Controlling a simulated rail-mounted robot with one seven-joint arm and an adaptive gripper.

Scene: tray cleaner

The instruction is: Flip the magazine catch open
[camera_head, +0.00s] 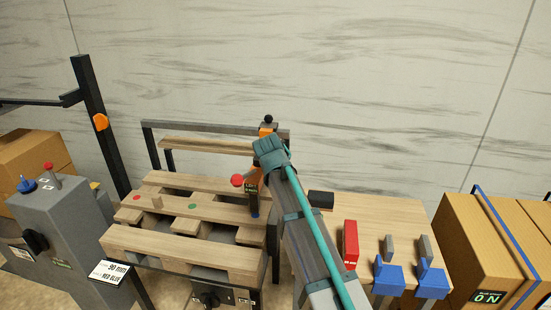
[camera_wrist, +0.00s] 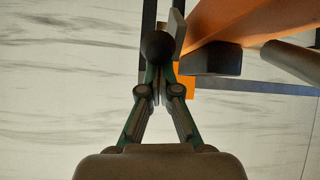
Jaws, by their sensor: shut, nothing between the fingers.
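What looks like the magazine catch is a lever with a black ball knob (camera_head: 268,118) on an orange part (camera_head: 266,131) at the back of the pallet stand. In the wrist view the dark ball (camera_wrist: 158,46) is right at my fingertips, and a large orange piece (camera_wrist: 250,28) runs to the upper right. My gripper (camera_wrist: 158,82) is shut with nothing between its fingers. Whether the tips touch the ball, I cannot tell. In the head view my arm hides the fingers and the lower part of the catch.
A wooden pallet (camera_head: 185,250) lies on the stand, left of my arm. A red ball knob (camera_head: 237,180) is close to my arm's left side. A side table (camera_head: 385,215) carries a red block (camera_head: 350,243) and blue holders (camera_head: 388,277). Cardboard boxes (camera_head: 480,235) stand at right.

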